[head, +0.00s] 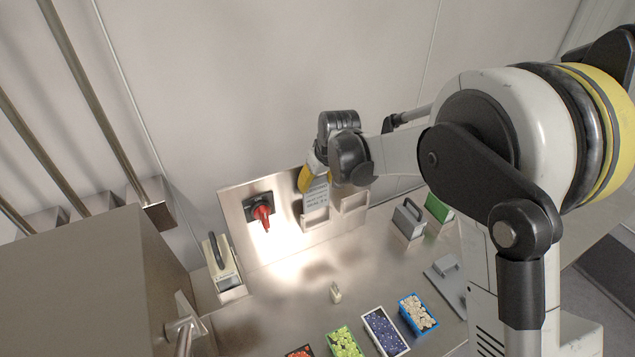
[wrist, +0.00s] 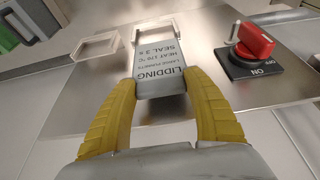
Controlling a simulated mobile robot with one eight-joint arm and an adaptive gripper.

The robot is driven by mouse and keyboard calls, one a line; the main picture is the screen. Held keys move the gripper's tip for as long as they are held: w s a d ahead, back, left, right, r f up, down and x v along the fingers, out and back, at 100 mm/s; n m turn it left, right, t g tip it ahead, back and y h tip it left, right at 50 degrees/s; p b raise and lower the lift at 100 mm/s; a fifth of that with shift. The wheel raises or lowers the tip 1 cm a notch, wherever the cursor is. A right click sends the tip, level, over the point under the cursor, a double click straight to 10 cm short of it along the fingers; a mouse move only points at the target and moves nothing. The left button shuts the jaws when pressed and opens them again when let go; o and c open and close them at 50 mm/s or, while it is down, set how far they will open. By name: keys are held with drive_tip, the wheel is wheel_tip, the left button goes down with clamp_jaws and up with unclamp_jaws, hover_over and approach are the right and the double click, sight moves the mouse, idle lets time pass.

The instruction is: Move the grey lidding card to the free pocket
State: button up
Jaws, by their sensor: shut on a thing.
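The grey lidding card (wrist: 160,62), printed with dark text, is between the yellow fingers of my gripper (wrist: 161,80), which is shut on it. In the head view the card (head: 316,193) is upright against the steel back panel, below my gripper (head: 312,172). Its far end is at the pocket (head: 316,219) nearer the red switch; I cannot tell how deep it sits in it. The other pocket (head: 354,202), to the right, looks empty; it also shows in the wrist view (wrist: 97,48).
A red rotary switch (head: 262,215) is on the panel left of the pockets. Black-handled grey (head: 408,222) and green (head: 438,208) blocks stand to the right. Bins of coloured pieces, including a blue-rimmed one (head: 417,314), line the front. A steel cabinet (head: 95,285) is at left.

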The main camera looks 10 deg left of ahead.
sight(317, 202)
drive_tip(key=shift+f+b, duration=3.15)
drive_tip(key=shift+f, duration=0.8)
drive_tip(key=o, duration=1.5)
drive_tip(key=shift+r, duration=0.1)
drive_tip(key=v, duration=1.2)
